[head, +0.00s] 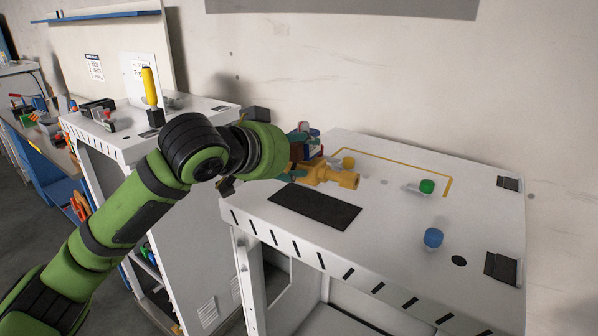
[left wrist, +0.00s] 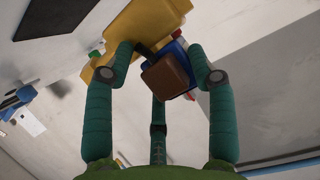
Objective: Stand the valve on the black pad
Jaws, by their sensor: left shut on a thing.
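The valve (head: 340,178), with a yellow body, is held in my left gripper (head: 300,168), above the back left part of the white cabinet top. Its yellow end points right and lies roughly sideways. My right gripper is out of view.
A yellow piece (head: 348,162), a green piece (head: 427,186) and a blue piece (head: 433,237) stand on the cabinet top (head: 390,255). Yellow tape marks its back area. A second white cabinet (head: 190,118) with a yellow-handled tool (head: 150,85) stands to the left.

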